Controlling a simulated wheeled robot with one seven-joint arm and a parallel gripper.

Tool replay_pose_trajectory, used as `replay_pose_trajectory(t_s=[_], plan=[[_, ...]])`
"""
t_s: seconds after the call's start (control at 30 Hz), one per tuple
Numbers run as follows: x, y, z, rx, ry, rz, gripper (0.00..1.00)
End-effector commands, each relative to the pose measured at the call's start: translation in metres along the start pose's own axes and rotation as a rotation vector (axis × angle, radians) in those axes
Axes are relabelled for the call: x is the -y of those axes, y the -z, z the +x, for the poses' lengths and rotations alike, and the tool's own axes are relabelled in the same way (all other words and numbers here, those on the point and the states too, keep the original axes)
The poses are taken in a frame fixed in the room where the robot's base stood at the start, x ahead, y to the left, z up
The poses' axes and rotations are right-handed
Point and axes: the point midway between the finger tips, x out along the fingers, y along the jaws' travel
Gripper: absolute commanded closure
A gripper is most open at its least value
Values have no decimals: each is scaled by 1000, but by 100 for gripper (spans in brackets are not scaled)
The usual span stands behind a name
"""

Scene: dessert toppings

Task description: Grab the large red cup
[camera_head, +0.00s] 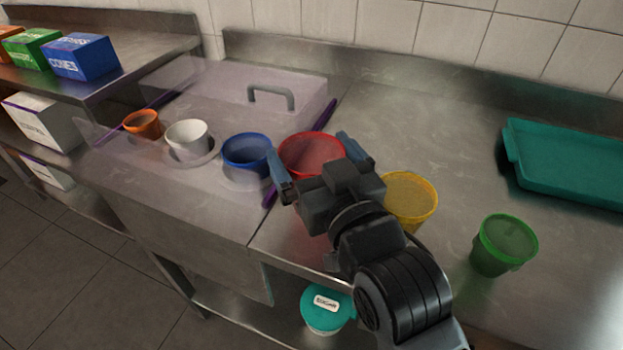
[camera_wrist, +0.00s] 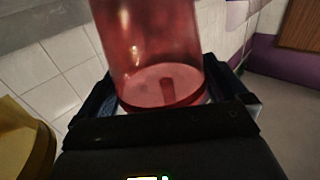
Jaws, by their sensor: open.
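The large red cup (camera_head: 300,152) stands upright on the steel counter, just right of the clear-lidded section. My gripper (camera_head: 311,145) is open, with one blue finger on each side of the cup near its rim. In the wrist view the red cup (camera_wrist: 150,38) fills the space between the two fingers (camera_wrist: 160,88). I cannot tell whether either finger touches it. The gripper body hides the cup's lower front.
A blue cup (camera_head: 246,152) is close on the left, with white (camera_head: 187,137) and orange (camera_head: 142,124) cups beyond. A yellow cup (camera_head: 412,199) is close on the right, partly behind my arm. A green cup (camera_head: 503,246) and teal tray (camera_head: 511,150) are farther right.

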Motion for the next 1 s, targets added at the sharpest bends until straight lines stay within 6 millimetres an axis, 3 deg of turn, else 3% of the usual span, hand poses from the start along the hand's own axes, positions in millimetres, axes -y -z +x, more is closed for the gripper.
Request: replay_pose_trajectory(t_s=[0.3,0.83,1.0], plan=[[0,0,7,0,0,0,0],[0,0,6,0,0,0,49],[0,0,6,-1,0,0,50]])
